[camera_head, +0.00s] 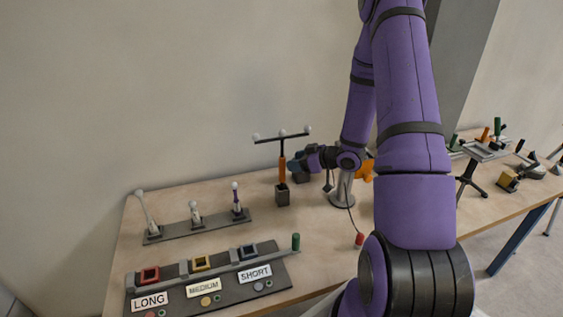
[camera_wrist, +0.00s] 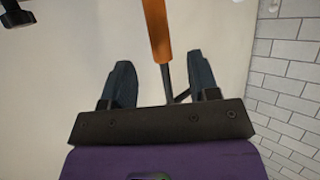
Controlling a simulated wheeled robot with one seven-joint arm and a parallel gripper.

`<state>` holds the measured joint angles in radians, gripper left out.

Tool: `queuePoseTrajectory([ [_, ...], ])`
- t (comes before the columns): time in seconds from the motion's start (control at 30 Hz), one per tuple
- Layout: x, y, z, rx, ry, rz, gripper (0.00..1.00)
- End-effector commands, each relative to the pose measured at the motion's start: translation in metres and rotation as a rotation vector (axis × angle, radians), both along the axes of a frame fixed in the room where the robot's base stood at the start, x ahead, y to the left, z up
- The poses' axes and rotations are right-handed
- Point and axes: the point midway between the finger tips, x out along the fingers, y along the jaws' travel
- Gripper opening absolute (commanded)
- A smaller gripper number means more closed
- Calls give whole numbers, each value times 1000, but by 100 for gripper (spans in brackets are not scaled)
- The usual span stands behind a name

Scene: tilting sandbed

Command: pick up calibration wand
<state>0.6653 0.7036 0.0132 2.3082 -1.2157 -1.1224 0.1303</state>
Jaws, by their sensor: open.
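The calibration wand (camera_head: 282,169) stands upright in a small dark block (camera_head: 282,196) on the table. It has an orange handle and a dark crossbar with white balls on top. My gripper (camera_head: 294,166) is beside the handle, coming from the right, with the arm reaching over the table. In the wrist view the orange handle (camera_wrist: 157,30) and its thin dark rod lie between the two spread fingers of my gripper (camera_wrist: 161,72). The fingers stand apart with a gap on each side. I cannot tell whether either finger touches the wand.
A dark rack with several small ball-tipped rods (camera_head: 196,219) stands to the left. In front is a tray labelled LONG, MEDIUM, SHORT (camera_head: 205,289). A round metal stand (camera_head: 342,192) is just right of the wand. A tripod platform (camera_head: 480,150) is further right.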

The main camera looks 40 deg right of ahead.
Motion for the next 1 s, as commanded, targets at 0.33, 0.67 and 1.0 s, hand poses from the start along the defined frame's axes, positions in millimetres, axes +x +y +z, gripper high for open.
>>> queuePoseTrajectory([
  [0.33,23,13,-10,-2,-1,1,55],
  [0.67,55,32,-23,-2,0,2,55],
  [1.0,63,35,-27,-2,0,-1,50],
])
